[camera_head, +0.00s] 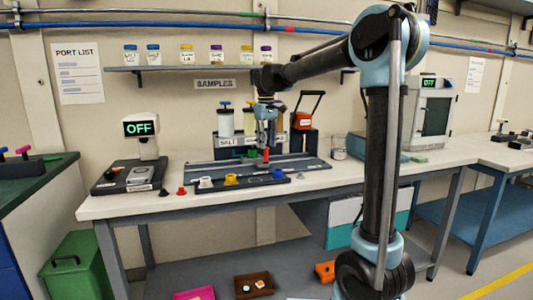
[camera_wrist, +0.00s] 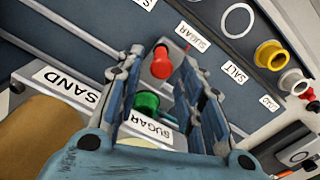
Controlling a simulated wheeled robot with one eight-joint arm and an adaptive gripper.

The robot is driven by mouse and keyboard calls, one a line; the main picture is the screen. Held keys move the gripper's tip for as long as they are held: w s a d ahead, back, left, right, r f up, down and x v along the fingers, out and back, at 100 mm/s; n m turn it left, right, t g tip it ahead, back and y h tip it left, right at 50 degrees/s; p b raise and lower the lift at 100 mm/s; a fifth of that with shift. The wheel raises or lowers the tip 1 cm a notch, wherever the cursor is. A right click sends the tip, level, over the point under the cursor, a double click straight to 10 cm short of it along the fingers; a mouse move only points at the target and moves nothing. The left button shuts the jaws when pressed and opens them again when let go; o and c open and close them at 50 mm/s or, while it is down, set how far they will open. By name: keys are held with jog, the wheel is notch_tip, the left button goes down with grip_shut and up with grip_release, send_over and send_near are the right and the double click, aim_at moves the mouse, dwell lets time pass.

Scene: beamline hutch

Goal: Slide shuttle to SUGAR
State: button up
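The shuttle's red knob (camera_wrist: 162,62) stands between the two fingers of my gripper (camera_wrist: 163,58) in the wrist view, with a small gap visible on each side. The gripper looks open, though contact is hard to judge. In the head view my gripper (camera_head: 265,138) points down over the red knob (camera_head: 266,155) on the bench track. The track's SUGAR label (camera_wrist: 192,36) lies close to the knob, with the SALT label (camera_wrist: 235,72) and LOAD label (camera_wrist: 268,103) farther right. A dispenser's SUGAR label (camera_wrist: 152,130) and green part (camera_wrist: 146,102) show between the fingers.
The dispenser SAND label (camera_wrist: 73,88) is left of the fingers. In the head view, a salt dispenser (camera_head: 226,122) stands behind the track. White (camera_head: 205,183), yellow (camera_head: 231,179) and blue (camera_head: 279,174) pieces sit in a front rack. A scale (camera_head: 135,176) stands left.

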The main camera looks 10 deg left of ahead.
jog(key=shift+r, duration=3.15)
jog(key=s+d+f+m+t, duration=0.15)
jog(key=s+d+f, duration=0.25)
jog(key=s+d, duration=0.45)
jog(key=s+d+f+m+g, duration=0.1)
jog(key=s+d+f+m, duration=0.3)
jog(key=d, duration=0.7)
jog(key=s+d+f+m+t, duration=0.1)
jog(key=s+d+f, duration=0.4)
jog(key=s+f, duration=0.5)
jog(key=s+d+f+m, duration=0.2)
jog(key=s+d+f, duration=0.3)
jog(key=s+f, duration=0.5)
jog(key=shift+d+f+t, duration=0.35)
jog(key=shift+f, duration=0.4)
